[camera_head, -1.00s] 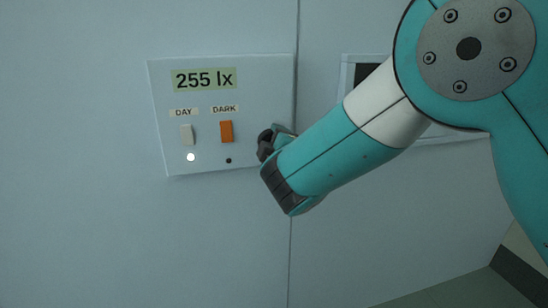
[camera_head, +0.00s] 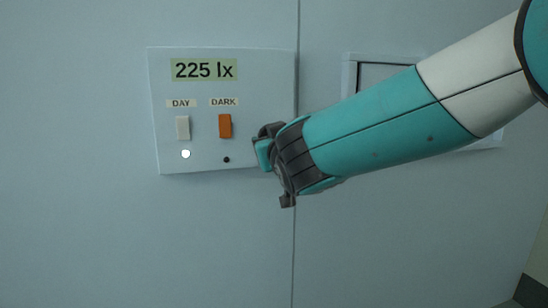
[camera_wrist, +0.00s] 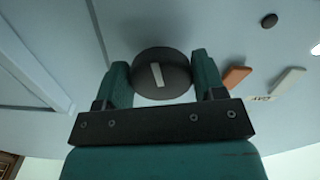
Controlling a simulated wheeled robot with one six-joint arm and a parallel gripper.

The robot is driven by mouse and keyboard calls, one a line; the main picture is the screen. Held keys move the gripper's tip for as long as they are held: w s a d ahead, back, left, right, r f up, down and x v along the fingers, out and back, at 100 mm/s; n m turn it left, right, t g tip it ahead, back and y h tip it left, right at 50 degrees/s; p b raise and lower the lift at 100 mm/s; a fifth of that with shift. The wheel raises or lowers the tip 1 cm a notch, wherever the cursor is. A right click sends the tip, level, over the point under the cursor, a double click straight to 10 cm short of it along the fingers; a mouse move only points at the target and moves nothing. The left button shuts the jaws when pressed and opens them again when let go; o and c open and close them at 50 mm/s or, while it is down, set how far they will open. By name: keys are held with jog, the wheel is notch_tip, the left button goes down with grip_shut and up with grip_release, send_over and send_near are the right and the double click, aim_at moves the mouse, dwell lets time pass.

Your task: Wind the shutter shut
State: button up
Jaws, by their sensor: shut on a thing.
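A dark round knob (camera_wrist: 176,84) with a white line mark shows in the wrist view. My gripper (camera_wrist: 162,76) has its teal fingers on either side of it and is shut on it. In the head view, my gripper (camera_head: 276,168) is at the lower right edge of the control panel and hides the knob. The panel's readout (camera_head: 204,69) shows 225 lx. The shutter window (camera_head: 350,76) on the right is partly behind my arm. The visible part of its opening is pale, with a thin dark line along the edge.
The panel (camera_head: 265,95) carries a pale DAY switch (camera_head: 183,128) and an orange DARK switch (camera_head: 225,126). The lamp (camera_head: 186,154) under DAY is lit white; the one (camera_head: 227,160) under DARK is dark. Both switches stand beside my right finger in the wrist view.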

jog(key=shift+f+m+b, duration=0.2)
jog(key=shift+m+b, duration=1)
jog(key=shift+m, duration=0.2)
jog(key=shift+a+r, duration=0.1)
jog(key=o, duration=0.9)
jog(key=shift+c, duration=0.2)
jog(key=v, duration=1.7)
jog(key=shift+s, duration=0.25)
jog(key=shift+r, duration=0.1)
